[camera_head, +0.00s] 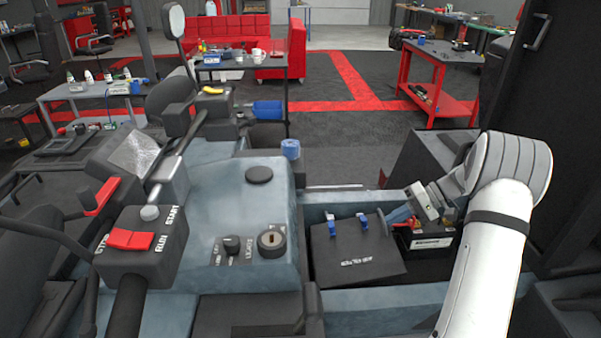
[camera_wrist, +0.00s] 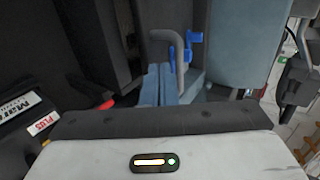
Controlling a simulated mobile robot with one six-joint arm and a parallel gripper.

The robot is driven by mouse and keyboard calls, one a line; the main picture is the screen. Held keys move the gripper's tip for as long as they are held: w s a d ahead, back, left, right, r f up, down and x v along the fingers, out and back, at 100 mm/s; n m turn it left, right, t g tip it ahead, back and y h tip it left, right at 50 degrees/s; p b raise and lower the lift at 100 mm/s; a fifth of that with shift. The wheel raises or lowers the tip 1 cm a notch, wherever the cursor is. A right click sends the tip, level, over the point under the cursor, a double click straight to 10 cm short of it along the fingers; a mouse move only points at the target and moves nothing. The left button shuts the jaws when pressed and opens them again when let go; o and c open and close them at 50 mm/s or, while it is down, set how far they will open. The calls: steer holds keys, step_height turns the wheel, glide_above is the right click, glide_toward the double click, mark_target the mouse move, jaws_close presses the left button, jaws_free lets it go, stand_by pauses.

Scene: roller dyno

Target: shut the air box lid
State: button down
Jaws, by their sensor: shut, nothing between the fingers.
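The air box lid (camera_head: 350,257) is a dark panel with white lettering and two blue clips (camera_head: 362,221) along its far edge. It lies in the bay right of the blue-grey bodywork and looks tilted; how far open it stands I cannot tell. My gripper (camera_head: 394,216) is at the lid's right side, its blue fingers shut and empty. In the wrist view the fingertips (camera_wrist: 160,70) point at a grey handle-like bar (camera_wrist: 179,62) beside a blue clip (camera_wrist: 193,40). Whether they touch the bar or lid I cannot tell.
A battery (camera_head: 430,242) with a red part and white label sits right of the lid, below my gripper. The blue-grey console (camera_head: 250,220) with key switch borders the left. A dark upright panel (camera_head: 545,130) stands close on the right.

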steer(key=shift+d+f+b, duration=0.25)
steer(key=shift+f+b, duration=0.15)
steer(key=shift+f, duration=0.55)
steer(key=shift+r, duration=0.1)
